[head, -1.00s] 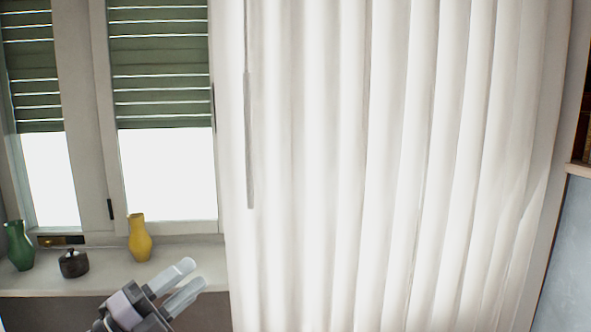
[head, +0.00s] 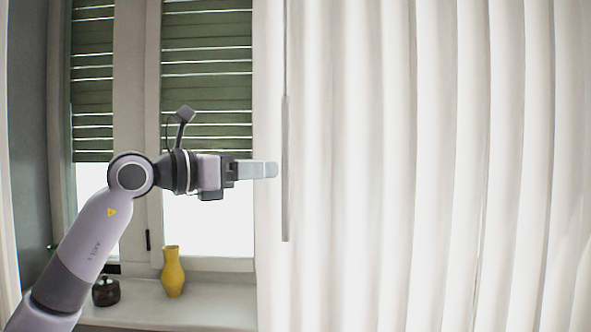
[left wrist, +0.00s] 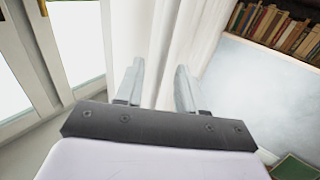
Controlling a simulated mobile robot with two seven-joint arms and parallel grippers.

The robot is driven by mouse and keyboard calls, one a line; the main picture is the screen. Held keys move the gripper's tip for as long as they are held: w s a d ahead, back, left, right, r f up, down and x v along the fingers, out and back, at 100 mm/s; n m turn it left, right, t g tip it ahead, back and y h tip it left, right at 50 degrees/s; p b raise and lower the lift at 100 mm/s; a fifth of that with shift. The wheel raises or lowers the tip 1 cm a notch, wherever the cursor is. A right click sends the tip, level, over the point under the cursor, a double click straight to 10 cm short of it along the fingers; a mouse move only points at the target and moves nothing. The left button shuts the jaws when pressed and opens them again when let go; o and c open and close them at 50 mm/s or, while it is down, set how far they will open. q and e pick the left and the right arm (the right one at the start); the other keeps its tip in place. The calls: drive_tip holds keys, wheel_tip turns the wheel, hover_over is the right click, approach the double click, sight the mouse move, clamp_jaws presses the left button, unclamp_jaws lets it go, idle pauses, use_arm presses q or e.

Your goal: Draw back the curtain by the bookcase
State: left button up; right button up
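The white pleated curtain (head: 400,170) hangs drawn across the middle and right of the head view. A thin grey rod (head: 286,170) hangs by its left edge. My left gripper (head: 276,169) points right, with its fingertips just left of the rod. The curtain also shows ahead of the fingers in the left wrist view (left wrist: 188,40). There the left gripper (left wrist: 158,82) has its two fingers apart, with nothing clearly held between them. The bookcase, with a row of books (left wrist: 275,28), shows at the top right of that view. My right gripper is not in view.
A window with green slatted blinds (head: 207,85) is behind my left arm. A yellow vase (head: 173,272) and a dark lidded pot (head: 106,292) stand on the sill (head: 215,305) below. Another pale curtain edge shows at the far left.

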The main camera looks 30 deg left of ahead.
sight(285, 168)
use_arm(q)
drive_tip(key=p+x, duration=0.1)
drive_tip(key=x, duration=0.4)
drive_tip(key=shift+w+d, duration=0.2)
drive_tip(key=shift+w, duration=0.1)
clamp_jaws()
